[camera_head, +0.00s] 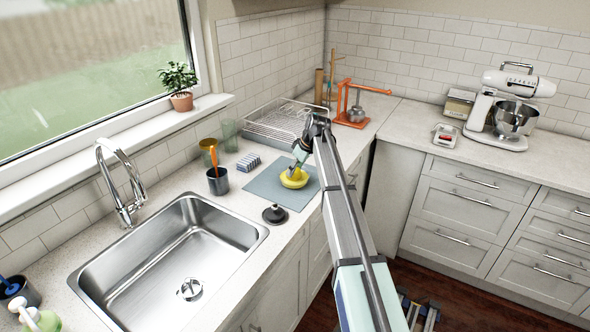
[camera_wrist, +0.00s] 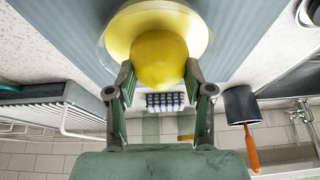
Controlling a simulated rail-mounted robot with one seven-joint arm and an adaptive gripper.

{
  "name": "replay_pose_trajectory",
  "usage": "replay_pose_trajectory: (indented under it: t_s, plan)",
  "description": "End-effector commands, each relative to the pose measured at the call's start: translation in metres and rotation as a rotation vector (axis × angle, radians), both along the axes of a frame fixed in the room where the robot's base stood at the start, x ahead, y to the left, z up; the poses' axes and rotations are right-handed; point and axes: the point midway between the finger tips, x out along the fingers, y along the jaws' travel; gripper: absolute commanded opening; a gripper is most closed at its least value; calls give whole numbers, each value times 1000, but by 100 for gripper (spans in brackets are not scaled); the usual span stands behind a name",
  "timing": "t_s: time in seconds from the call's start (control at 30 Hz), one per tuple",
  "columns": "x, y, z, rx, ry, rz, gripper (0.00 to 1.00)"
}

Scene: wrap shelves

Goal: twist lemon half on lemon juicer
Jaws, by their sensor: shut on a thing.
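The lemon half (camera_wrist: 160,60) is yellow and rounded in the wrist view, with its rounded skin side toward my gripper. My gripper (camera_wrist: 160,72) is shut on it, with one finger on each side. The lemon juicer (camera_wrist: 190,15) is a pale yellow round dish directly behind the lemon half. In the head view the juicer (camera_head: 294,181) sits on a blue-grey mat (camera_head: 270,190), with my gripper (camera_head: 298,165) over it. The lemon half hides the juicer's middle, so I cannot tell how closely they touch.
The sink (camera_head: 180,265) is at the front left. An orange stand (camera_head: 350,118) is further back.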

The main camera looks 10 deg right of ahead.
Motion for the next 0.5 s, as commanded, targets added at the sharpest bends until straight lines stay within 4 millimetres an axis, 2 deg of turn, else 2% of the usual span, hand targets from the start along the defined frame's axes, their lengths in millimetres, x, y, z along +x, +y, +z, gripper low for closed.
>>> replay_pose_trajectory:
  t_s: [0.5]
  plan:
    - [0,0,5,-1,0,6,11]
